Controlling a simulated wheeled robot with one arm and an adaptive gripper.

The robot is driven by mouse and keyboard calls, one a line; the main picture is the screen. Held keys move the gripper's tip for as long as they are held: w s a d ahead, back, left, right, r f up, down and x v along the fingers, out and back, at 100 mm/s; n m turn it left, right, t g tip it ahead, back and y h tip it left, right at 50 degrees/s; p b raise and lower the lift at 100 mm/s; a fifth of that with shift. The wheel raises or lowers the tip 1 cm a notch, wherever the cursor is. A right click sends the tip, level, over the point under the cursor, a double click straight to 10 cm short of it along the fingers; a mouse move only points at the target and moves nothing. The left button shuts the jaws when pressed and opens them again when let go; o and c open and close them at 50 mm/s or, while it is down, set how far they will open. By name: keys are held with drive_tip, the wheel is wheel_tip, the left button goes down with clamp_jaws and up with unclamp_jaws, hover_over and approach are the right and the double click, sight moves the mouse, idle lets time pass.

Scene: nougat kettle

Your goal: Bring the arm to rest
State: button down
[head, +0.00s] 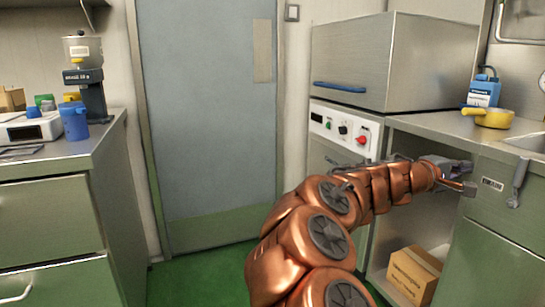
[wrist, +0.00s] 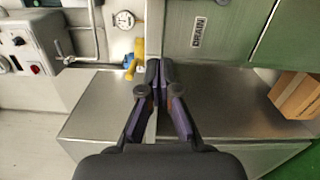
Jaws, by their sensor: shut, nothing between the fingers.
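My gripper (head: 466,176) is at the end of my copper-coloured arm, which reaches to the right in the head view. It is in front of the counter's open bay, close to the drain label (head: 492,184) and a grey lever handle (head: 518,182). In the wrist view my gripper (wrist: 158,78) points away from the camera with its dark fingers together and nothing between them.
A yellow pan (head: 489,117) and blue-and-white container (head: 484,90) stand on the right counter beside a steel box (head: 395,60). A cardboard box (head: 413,275) sits in the bay below my arm. The left counter (head: 60,150) holds a grinder and a blue jug (head: 74,122). Green floor lies before the door.

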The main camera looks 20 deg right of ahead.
drive_tip(key=s+a+r+m+g+y+p, duration=0.1)
drive_tip(key=s+a+r+m+y+p, duration=0.3)
drive_tip(key=s+a+r+p, duration=0.65)
drive_tip(key=s+a+n+y+p, duration=0.1)
drive_tip(key=s+a+y+p, duration=0.2)
drive_tip(key=a+p, duration=0.6)
drive_tip(key=s+a+r+n+y+p, duration=0.1)
drive_tip(key=s+a+y+p, duration=0.3)
drive_tip(key=a+p, duration=0.6)
drive_tip(key=s+a+y+p, duration=0.4)
drive_tip(key=a+y+p, duration=0.3)
drive_tip(key=a+p, duration=0.3)
drive_tip(key=a, duration=0.4)
drive_tip(key=shift+a+r+n+g, duration=0.25)
drive_tip(key=shift+r+n+g, duration=0.1)
drive_tip(key=shift+n+g, duration=0.05)
drive_tip(key=shift+d, duration=0.1)
